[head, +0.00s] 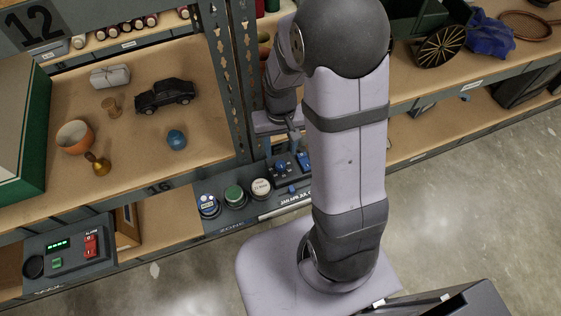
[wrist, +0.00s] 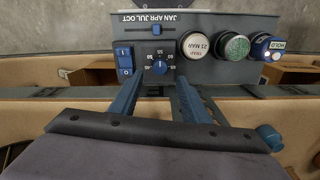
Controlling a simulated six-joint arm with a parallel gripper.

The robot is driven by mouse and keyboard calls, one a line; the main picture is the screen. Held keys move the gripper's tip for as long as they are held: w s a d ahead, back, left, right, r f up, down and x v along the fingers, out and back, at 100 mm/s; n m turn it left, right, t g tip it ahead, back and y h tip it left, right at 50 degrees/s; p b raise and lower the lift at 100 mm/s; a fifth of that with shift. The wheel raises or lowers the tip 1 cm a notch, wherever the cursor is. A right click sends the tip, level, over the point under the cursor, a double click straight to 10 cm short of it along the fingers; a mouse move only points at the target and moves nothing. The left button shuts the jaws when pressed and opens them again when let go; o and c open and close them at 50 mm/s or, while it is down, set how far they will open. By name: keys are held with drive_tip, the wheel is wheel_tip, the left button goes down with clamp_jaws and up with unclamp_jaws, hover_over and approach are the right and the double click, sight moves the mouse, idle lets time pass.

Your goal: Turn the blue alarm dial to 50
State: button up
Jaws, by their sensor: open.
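The blue alarm dial (wrist: 160,67) is a small round knob on a dark panel with white scale numbers around it, seen upside down in the wrist view. The numbers are small and I cannot tell for sure which one its mark points at. The dial (head: 281,168) also shows small in the head view, partly crowded by my arm. My gripper (wrist: 158,80) is open, with its blue fingers apart on either side of the dial's place in the picture. Nothing is between them that they hold. Whether the fingertips touch the panel is unclear. The gripper (head: 293,137) is small and partly hidden in the head view.
Beside the dial are a blue rocker switch (wrist: 124,61), a white button (wrist: 194,44), a green button (wrist: 235,46) and a blue HOLD button (wrist: 262,44). A slider (wrist: 157,29) lies along the panel. A shelf upright (head: 232,80) stands close to my arm.

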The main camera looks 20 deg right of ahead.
sight(280, 163)
drive_tip(key=shift+f, duration=3.7)
drive_tip(key=c, duration=1)
drive_tip(key=shift+c, duration=0.2)
drive_tip(key=shift+n, duration=0.4)
drive_tip(key=n+p, duration=0.1)
drive_tip(key=n, duration=0.2)
drive_tip(key=shift+r+n+p, duration=0.1)
drive_tip(key=shift+n+p, duration=0.2)
drive_tip(key=n+p, duration=0.1)
drive_tip(key=n, duration=0.4)
